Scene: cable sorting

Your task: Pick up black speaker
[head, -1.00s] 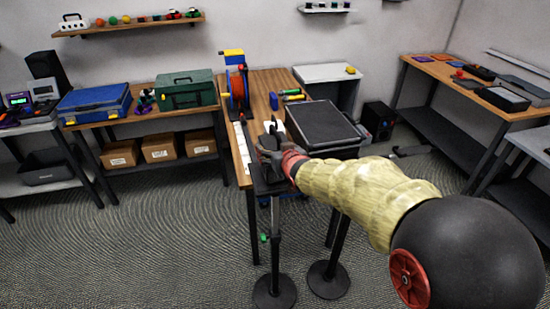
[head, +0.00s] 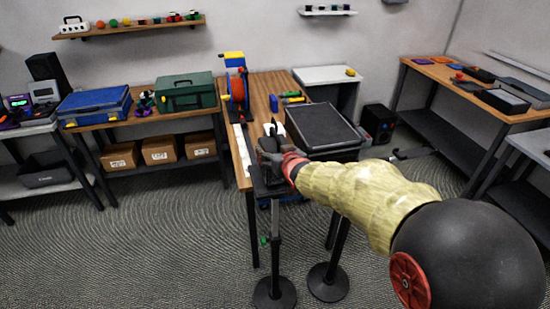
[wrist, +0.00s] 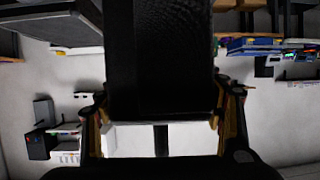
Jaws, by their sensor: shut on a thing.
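The black speaker (wrist: 165,60) fills the upper middle of the wrist view as a tall dark block with a textured face. My gripper (wrist: 163,115) has one finger on each side of it and is shut on it. In the head view my gripper (head: 271,140) is above the front of the wooden table, over the top of a black floor stand (head: 275,235). There the held speaker is hard to tell from the dark gripper and stand top. I cannot tell whether it touches the stand.
A large black box with a grey top (head: 320,127) is close on the right. A red cable reel (head: 237,90) stands behind on the wooden table (head: 262,88). A second stand (head: 328,282) is beside the first. Floor on the left (head: 150,240) is clear.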

